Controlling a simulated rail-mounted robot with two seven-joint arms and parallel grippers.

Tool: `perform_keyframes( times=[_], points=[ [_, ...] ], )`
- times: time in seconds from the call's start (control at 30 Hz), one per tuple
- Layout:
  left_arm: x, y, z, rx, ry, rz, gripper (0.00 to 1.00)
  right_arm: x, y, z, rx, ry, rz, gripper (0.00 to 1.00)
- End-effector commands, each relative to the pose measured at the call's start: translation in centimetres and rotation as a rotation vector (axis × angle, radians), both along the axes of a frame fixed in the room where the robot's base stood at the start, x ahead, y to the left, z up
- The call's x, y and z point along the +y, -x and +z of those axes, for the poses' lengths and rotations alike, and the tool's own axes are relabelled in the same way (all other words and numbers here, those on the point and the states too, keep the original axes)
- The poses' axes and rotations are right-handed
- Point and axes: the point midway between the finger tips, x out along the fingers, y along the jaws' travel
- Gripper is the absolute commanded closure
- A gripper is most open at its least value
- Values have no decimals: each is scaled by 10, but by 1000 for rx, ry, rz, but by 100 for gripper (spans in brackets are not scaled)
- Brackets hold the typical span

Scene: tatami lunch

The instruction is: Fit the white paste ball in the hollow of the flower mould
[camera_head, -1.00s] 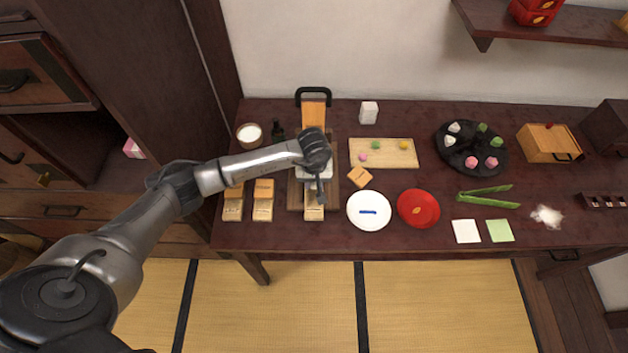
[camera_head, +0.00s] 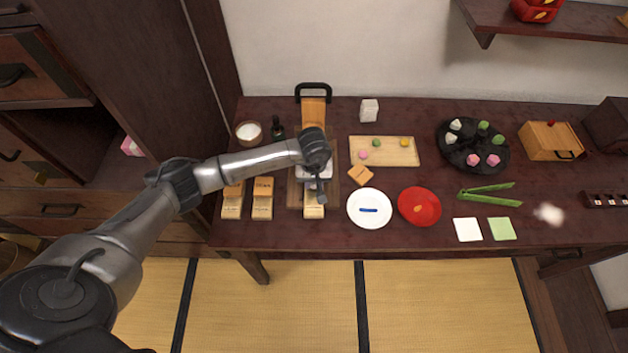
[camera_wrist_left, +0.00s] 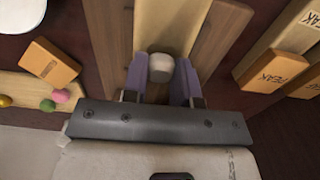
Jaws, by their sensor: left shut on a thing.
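My left gripper (camera_head: 318,188) is above the wooden board at the table's left. In the left wrist view, its lavender fingers (camera_wrist_left: 161,80) are shut on the white paste ball (camera_wrist_left: 160,66), one on each side. The ball is mostly hidden in the head view. A pale wooden block (camera_wrist_left: 172,22) lies just beyond the ball, and in the head view (camera_head: 313,211) it is in front of the gripper. I cannot tell whether it is the flower mould; no hollow shows clearly. The ball's height above the board is unclear. My right gripper is not in view.
Labelled wooden blocks (camera_head: 263,207) stand left of the board (camera_head: 293,197). A small orange block (camera_head: 360,175), a white plate (camera_head: 369,222) and a red plate (camera_head: 418,207) are to the right. Behind them is a tray (camera_head: 390,160) with coloured balls.

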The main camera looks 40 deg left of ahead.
Motion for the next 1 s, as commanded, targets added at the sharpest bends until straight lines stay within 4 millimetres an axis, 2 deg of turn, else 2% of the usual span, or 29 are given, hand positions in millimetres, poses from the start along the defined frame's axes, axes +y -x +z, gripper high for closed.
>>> perform_keyframes(
  times=[0.27,0.3,0.6,1.0],
  points=[
    [0,0,0,0,0,0,95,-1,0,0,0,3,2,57],
    [0,0,0,0,0,0,71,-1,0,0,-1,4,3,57],
    [0,0,0,0,0,0,44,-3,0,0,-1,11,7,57],
    [0,0,0,1,-1,0,44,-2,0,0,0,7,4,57]
  ],
)
